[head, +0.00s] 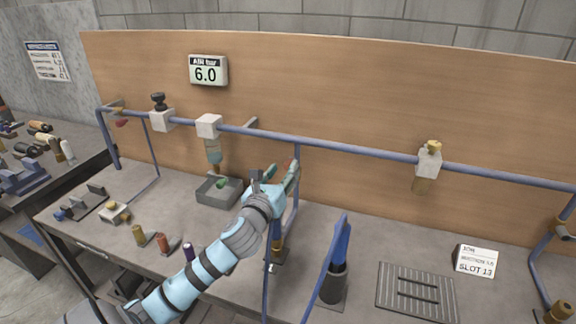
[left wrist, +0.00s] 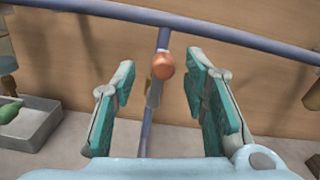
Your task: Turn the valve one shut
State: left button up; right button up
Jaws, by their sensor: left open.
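My left gripper (head: 282,172) is open and raised in front of the vertical drop pipe at the middle of the bench. In the left wrist view its two green-padded fingers (left wrist: 158,85) stand apart, one on each side of that pipe (left wrist: 164,38). A round orange-red knob (left wrist: 162,66) on a short grey-brown part shows between the fingers, apart from both pads. It seems to be the end of a valve handle on this pipe; I cannot read any valve number. In the head view the gripper mostly hides it. My right gripper is not in view.
A blue main pipe (head: 340,148) runs along the wooden backboard (head: 330,85). A gauge (head: 208,70) reads 6.0. A grey box (head: 217,192) stands left of the gripper, a blue-handled tool (head: 338,250) in a holder to its right. A slotted grate (head: 417,291) lies farther right.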

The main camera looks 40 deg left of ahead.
aim_at(286, 167)
pick_arm(q)
jog(key=x, duration=0.4)
jog(key=shift+w+d+f, duration=0.15)
jog(key=shift+d+f, duration=0.05)
jog(key=shift+s+r, duration=0.2)
jog(key=shift+s, duration=0.15)
jog(key=shift+w, duration=0.1)
grip_shut()
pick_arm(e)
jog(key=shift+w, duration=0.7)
